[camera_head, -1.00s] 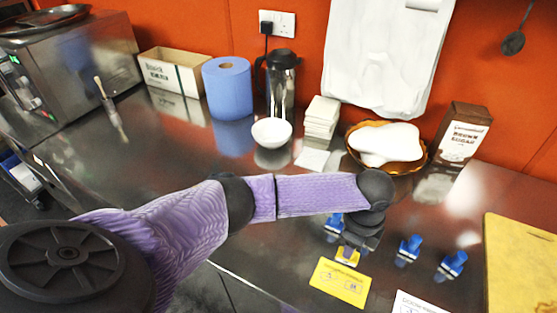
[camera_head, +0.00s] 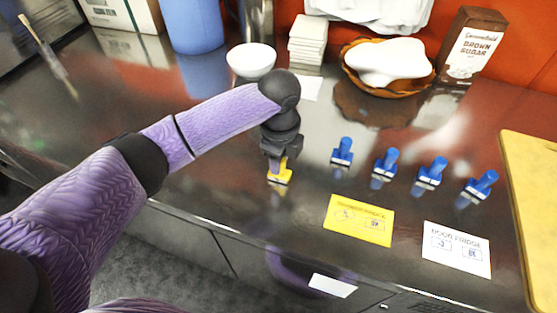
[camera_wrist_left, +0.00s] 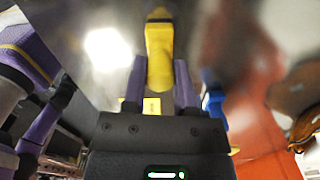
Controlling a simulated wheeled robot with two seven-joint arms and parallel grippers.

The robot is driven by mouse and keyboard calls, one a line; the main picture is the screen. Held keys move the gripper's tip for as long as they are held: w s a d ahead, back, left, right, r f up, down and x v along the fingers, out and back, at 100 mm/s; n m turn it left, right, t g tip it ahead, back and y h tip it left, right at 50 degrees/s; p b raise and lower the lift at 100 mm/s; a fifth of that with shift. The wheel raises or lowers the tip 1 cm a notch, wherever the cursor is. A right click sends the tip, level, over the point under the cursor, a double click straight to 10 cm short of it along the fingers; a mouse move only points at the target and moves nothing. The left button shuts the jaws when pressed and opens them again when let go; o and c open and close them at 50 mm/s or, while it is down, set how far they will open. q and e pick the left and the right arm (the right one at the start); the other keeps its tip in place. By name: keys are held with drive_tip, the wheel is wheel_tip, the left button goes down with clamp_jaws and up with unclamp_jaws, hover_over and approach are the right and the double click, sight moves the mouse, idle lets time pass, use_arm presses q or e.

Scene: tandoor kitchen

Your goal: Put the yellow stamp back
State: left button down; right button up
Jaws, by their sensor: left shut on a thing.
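The yellow stamp (camera_head: 281,175) is held upright in my left gripper (camera_head: 279,160), close over the steel counter. In the left wrist view the yellow stamp (camera_wrist_left: 158,55) stands between the two fingers of the gripper (camera_wrist_left: 159,66), which is shut on it. Several blue stamps (camera_head: 343,152) stand in a slanting row to the right of the gripper. A yellow card (camera_head: 359,220) lies right of and nearer than the held stamp. I cannot tell whether the stamp touches the counter. My right gripper is not in view.
A white card (camera_head: 457,249) lies near the front edge. A yellow board (camera_head: 535,190) is at the right. A white bowl (camera_head: 251,60), stacked white squares (camera_head: 308,40), a basket (camera_head: 391,88) and a brown sugar bag (camera_head: 473,47) stand behind.

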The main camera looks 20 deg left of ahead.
use_arm(q)
drive_tip(key=shift+r, duration=0.1)
drive_tip(key=shift+c, duration=2)
unclamp_jaws()
wheel_tip(320, 180, up, 12)
drive_tip(key=p, duration=0.4)
